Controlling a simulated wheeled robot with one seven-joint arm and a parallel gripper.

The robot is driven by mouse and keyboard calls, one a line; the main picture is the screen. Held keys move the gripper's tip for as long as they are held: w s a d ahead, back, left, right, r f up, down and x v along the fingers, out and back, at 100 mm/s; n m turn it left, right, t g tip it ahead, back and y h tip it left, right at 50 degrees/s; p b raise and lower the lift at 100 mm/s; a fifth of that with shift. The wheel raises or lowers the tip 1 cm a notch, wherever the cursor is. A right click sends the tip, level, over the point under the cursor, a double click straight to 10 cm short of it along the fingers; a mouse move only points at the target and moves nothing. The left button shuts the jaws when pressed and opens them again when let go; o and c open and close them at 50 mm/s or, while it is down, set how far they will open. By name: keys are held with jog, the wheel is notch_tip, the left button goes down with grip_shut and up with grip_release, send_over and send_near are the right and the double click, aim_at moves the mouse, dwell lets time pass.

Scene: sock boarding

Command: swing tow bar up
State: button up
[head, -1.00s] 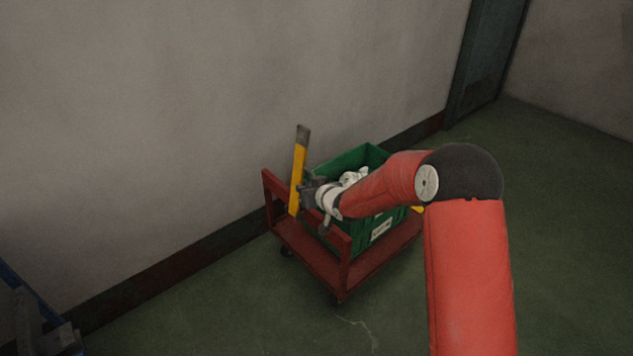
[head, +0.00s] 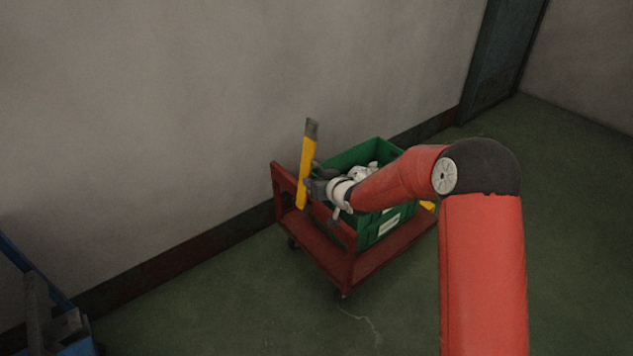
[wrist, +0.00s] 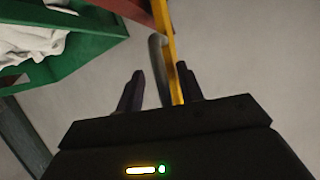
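The tow bar (head: 307,170) is a yellow bar with a dark grey tip. It stands nearly upright, leaning slightly, at the left end of the red cart (head: 345,262). My gripper (head: 314,188) is at the bar's lower half, on its right side. In the wrist view, the fingers of my gripper (wrist: 160,74) are spread. The yellow tow bar (wrist: 174,88) and a curved grey piece (wrist: 158,65) show between them. The bar is close to the right finger, and a gap shows on the left finger's side. Whether a finger touches the bar cannot be told.
A green crate (head: 372,232) with white cloth items (head: 364,173) sits on the cart. A wall (head: 150,110) rises behind the cart. A blue object (head: 75,346) is at the lower left. The green floor (head: 225,305) in front is clear.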

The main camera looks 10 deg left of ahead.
jog(key=shift+d, duration=0.2)
jog(key=v, duration=0.7)
jog(key=shift+s+r, duration=0.2)
jog(key=shift+s, duration=0.05)
jog(key=shift+d, duration=0.1)
jog(key=s+d+r+m+h, duration=0.2)
jog(key=s+d+r+h, duration=0.3)
jog(key=d, duration=0.5)
jog(key=s+d+r+m+h, duration=0.1)
jog(key=s+d+r+h, duration=0.2)
jog(key=s+d+r, duration=0.55)
jog(key=s+d+m+g, duration=0.1)
jog(key=s+d, duration=0.2)
jog(key=s, duration=0.3)
jog(key=s+d+m+g+h, duration=0.1)
jog(key=s+d, duration=0.2)
jog(key=s, duration=0.4)
jog(key=s+d+m+g, duration=0.1)
jog(key=s+d, duration=0.2)
jog(key=s, duration=0.4)
jog(key=shift+d+r+m+g, duration=0.3)
jog(key=shift+r+m+g, duration=0.1)
jog(key=shift+r, duration=0.05)
jog(key=shift+s, duration=0.1)
